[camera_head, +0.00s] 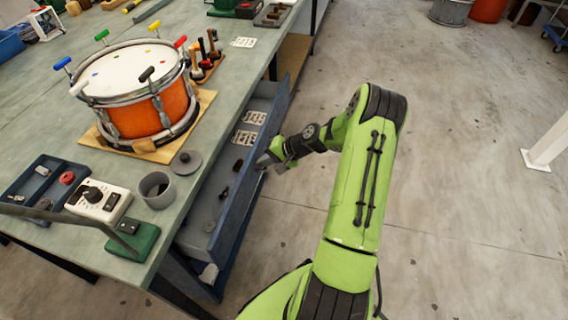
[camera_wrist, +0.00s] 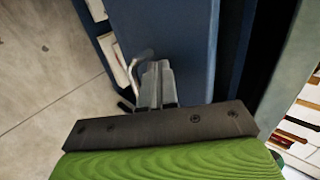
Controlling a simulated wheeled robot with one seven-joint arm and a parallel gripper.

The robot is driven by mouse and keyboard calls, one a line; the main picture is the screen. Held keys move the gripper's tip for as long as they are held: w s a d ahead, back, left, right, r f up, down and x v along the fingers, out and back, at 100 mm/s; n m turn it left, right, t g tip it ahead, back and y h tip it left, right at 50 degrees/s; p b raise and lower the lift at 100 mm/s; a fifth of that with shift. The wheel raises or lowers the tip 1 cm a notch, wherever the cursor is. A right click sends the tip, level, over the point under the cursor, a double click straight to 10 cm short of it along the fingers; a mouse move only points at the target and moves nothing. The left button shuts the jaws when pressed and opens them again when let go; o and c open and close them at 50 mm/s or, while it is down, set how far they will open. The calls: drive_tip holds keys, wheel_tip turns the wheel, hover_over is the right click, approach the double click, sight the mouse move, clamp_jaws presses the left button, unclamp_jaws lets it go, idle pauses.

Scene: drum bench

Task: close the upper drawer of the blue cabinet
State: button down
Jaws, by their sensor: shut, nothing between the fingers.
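The upper drawer (camera_head: 232,207) of the blue cabinet stands pulled out from under the bench, its inside showing from above. Its long blue front faces right, toward my arm. My gripper (camera_head: 268,160) is at the outer side of this front, around the middle of its length. In the wrist view my gripper (camera_wrist: 157,82) has its two fingers together with nothing between them, close over a blue panel (camera_wrist: 170,30). A curved silver handle (camera_wrist: 139,68) is just left of the fingers. Whether the fingertips touch the panel or handle I cannot tell.
The drawer holds pale cards (camera_head: 244,137) and small dark items. On the bench (camera_head: 228,75) stand an orange drum (camera_head: 135,115), a grey cup (camera_head: 157,188) and a white control box (camera_head: 98,200).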

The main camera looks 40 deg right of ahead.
drive_tip(key=w+a, duration=0.7)
drive_tip(key=w, duration=0.1)
drive_tip(key=shift+w, duration=0.4)
drive_tip(key=shift+r, duration=0.15)
